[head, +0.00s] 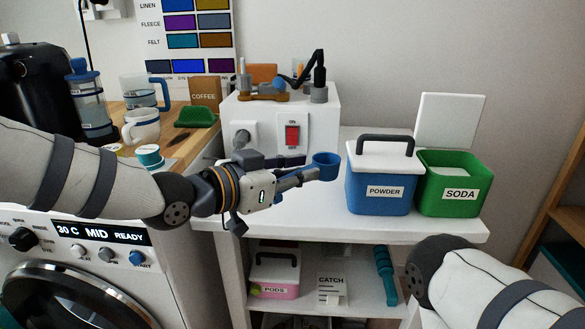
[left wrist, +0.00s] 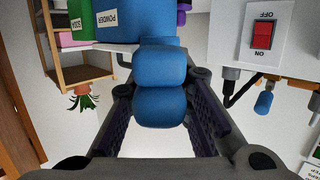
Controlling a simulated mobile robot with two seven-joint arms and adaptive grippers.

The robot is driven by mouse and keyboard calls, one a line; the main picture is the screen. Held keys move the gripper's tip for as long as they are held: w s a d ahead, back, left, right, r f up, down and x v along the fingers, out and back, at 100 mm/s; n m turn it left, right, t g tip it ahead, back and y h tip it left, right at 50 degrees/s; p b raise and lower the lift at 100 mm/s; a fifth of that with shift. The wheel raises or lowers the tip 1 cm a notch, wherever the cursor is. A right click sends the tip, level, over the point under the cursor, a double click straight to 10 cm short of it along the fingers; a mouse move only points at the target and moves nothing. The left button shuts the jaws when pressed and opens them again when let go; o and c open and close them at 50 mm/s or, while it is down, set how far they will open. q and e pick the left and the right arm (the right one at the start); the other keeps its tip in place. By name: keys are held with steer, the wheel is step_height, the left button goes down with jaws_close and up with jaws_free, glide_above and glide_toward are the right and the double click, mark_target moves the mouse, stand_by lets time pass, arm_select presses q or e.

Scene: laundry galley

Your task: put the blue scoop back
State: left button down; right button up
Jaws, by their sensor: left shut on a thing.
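The blue scoop (head: 327,165) is in my left gripper (head: 303,176), above the white counter and left of the powder tub. In the left wrist view the scoop (left wrist: 160,85) sits between the two fingers. The blue POWDER tub (head: 380,190) stands on the counter with its white, dark-handled lid on. The green SODA tub (head: 459,208) to its right is open, with white contents showing. A white square panel (head: 447,122) stands upright behind the SODA tub. My right gripper is outside both views; only part of that arm shows at the lower right.
A white box with a red switch (head: 292,135) stands behind my left gripper. The counter (head: 310,215) is bare in front of the tubs. The lower shelf holds a PODS box (head: 274,274).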

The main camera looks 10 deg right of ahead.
arm_select(q)
step_height(320, 180, down, 8)
steer(key=shift+r+b, duration=0.1)
steer(key=shift+b, duration=0.95)
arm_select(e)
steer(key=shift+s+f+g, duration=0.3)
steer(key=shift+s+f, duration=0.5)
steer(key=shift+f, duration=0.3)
arm_select(q)
steer(key=shift+f, duration=0.65)
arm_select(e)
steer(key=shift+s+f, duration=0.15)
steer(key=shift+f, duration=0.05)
arm_select(q)
steer(key=c, duration=0.8)
jaws_free()
